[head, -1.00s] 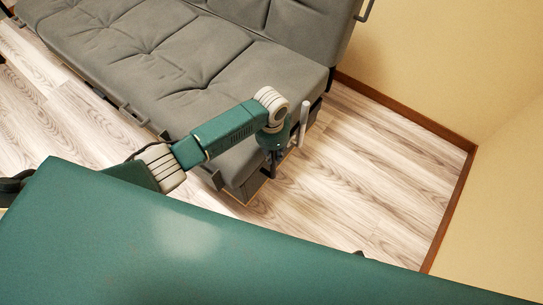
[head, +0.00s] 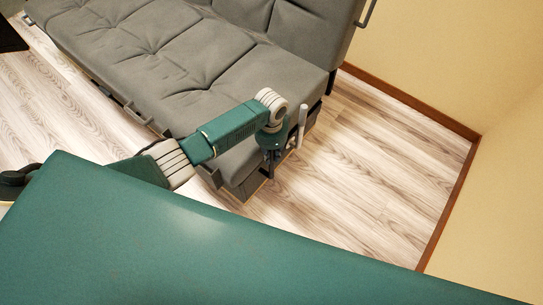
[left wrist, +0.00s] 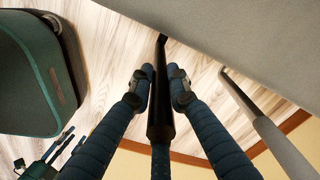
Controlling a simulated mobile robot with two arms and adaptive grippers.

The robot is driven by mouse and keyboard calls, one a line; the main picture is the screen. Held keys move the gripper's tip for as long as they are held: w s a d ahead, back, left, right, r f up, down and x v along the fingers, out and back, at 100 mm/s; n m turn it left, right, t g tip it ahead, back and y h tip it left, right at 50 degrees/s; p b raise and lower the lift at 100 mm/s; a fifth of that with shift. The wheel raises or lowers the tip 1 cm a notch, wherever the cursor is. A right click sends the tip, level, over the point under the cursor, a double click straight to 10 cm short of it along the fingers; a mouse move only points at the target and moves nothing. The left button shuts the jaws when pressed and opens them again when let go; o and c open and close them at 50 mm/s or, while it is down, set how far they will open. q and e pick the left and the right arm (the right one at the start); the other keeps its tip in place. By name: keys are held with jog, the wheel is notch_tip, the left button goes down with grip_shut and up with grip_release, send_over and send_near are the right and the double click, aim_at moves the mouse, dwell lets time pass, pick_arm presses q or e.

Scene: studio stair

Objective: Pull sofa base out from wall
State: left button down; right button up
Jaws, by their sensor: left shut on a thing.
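The sofa base (head: 232,184) is the dark lower part under the grey cushioned seat (head: 165,60). My left gripper (head: 272,158) is at its near right end corner, beside the seat. In the left wrist view, the fingers of my left gripper (left wrist: 161,82) are closed around a dark bar (left wrist: 160,112) just below the grey sofa underside (left wrist: 235,40). How the bar joins the base is hidden. My right gripper (left wrist: 66,143) shows small at the lower left of the wrist view, its fingers apart and empty; it is not in the head view.
A cream wall (head: 430,60) with a brown baseboard (head: 410,100) stands behind and to the right of the sofa. Bare wood floor (head: 370,170) lies between the sofa's end and the right wall. A light grey upright rod (head: 302,122) stands close to my left gripper.

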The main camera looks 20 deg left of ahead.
pick_arm(q)
jog(key=c, duration=1.6)
grip_release()
jog(key=shift+s+a+f, duration=0.15)
jog(key=shift+s+f, duration=0.05)
jog(key=shift+s, duration=0.25)
jog(key=shift+c, duration=0.2)
jog(key=shift+w+r, duration=0.1)
notch_tip(320, 180, up, 12)
